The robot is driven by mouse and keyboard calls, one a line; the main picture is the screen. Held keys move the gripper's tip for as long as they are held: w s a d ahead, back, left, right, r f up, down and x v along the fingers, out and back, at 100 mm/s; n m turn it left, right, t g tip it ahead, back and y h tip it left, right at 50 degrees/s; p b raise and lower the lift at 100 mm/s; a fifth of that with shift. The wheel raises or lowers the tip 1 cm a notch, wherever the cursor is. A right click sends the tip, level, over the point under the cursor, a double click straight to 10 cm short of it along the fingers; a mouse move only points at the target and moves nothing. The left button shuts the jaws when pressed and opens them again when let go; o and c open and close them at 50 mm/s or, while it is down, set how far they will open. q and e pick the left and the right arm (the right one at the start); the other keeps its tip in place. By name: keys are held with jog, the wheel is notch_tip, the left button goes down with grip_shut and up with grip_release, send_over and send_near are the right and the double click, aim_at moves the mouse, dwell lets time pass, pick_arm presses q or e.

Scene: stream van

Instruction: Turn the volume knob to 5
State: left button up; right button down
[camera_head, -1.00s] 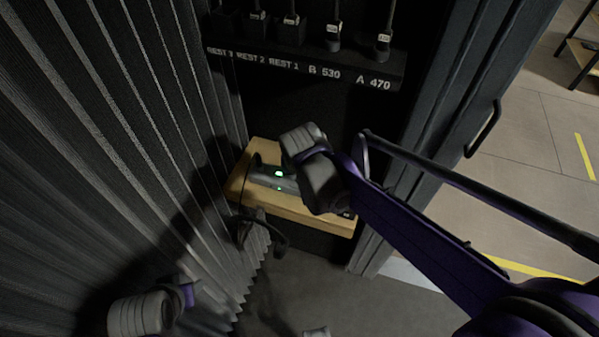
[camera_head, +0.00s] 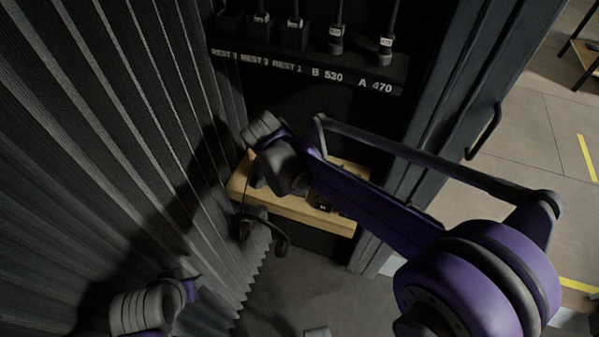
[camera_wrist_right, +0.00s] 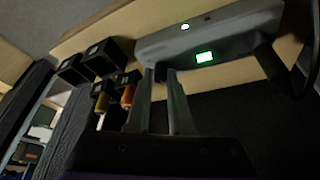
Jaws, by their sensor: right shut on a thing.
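A grey device with a lit green display (camera_wrist_right: 205,57) and a small green light sits on a pale wooden shelf (camera_head: 290,208). In the head view my right arm hides most of the device. My right gripper (camera_wrist_right: 166,72) points at the device's near edge, and its fingertips reach that edge left of the display. It is shut on the volume knob, which is small and mostly hidden between the fingertips; its setting cannot be read. Part of my left arm shows low at the left in the head view, but its gripper does not show.
Above the shelf is a black rack (camera_head: 310,66) with labelled slots and upright handles. A dark headset-like thing (camera_head: 270,240) hangs below the shelf. A ribbed dark wall (camera_head: 110,140) is close at the left. A door with a handle (camera_head: 484,130) and open floor are at the right.

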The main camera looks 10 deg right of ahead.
jog(key=shift+m+g, duration=0.4)
jog(key=shift+m, duration=1.2)
jog(key=c, duration=0.8)
grip_release()
jog(key=shift+w, duration=0.1)
jog(key=v, duration=0.5)
jog(key=p+v, duration=0.1)
jog(key=v, duration=0.5)
jog(key=shift+w+a+f, duration=0.1)
jog(key=shift+a+f, duration=0.05)
jog(key=shift+a, duration=0.05)
jog(key=shift+d, duration=0.1)
